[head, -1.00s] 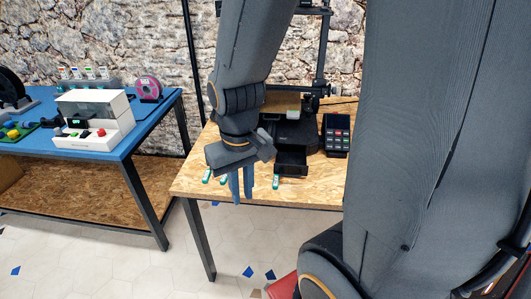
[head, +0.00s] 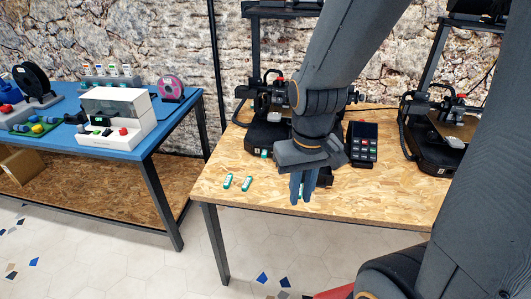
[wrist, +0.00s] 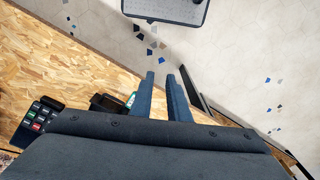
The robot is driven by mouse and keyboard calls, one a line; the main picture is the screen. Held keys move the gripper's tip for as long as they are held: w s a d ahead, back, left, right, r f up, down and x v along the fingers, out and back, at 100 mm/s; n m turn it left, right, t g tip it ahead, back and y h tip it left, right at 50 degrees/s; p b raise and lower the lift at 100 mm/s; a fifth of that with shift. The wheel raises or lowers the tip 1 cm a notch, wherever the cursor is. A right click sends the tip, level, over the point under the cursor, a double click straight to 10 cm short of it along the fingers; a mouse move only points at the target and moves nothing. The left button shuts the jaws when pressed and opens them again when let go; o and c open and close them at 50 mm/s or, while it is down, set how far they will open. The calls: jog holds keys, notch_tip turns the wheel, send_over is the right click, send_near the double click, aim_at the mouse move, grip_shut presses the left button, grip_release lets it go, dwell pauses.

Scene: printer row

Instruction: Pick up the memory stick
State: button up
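Several small teal-and-white memory sticks lie on the wooden table. In the head view, one stick (head: 227,181) and a second stick (head: 246,184) lie side by side, left of my gripper (head: 303,187). A third stick is mostly hidden behind my fingers there. My gripper (wrist: 163,77) is open, with a clear gap and nothing between the fingers. It points down near the table's front edge.
The wooden table (head: 370,200) holds a 3D printer (head: 265,135), a dark keypad device (head: 362,143) and another printer (head: 432,150) at right. A blue table (head: 60,135) with a white machine (head: 116,118) stands left. Table space right of my gripper is clear.

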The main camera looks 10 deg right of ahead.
jog(key=o, duration=0.4)
jog(key=shift+c, duration=0.2)
jog(key=shift+o, duration=1.2)
jog(key=w+f+m+t+h, duration=0.1)
jog(key=w+m, duration=0.1)
jog(key=w, duration=1)
jog(key=shift+w+d, duration=0.3)
jog(key=shift+d, duration=0.05)
jog(key=m+t, duration=0.2)
jog(key=m, duration=0.1)
send_near(264, 153)
jog(key=shift+h, duration=0.4)
jog(key=shift+a+p+x, duration=0.2)
jog(key=shift+p+x, duration=0.45)
jog(key=shift+x, duration=1.25)
jog(key=shift+a+p+x, duration=0.15)
jog(key=shift+p+x, duration=0.5)
jog(key=shift+x, duration=1.3)
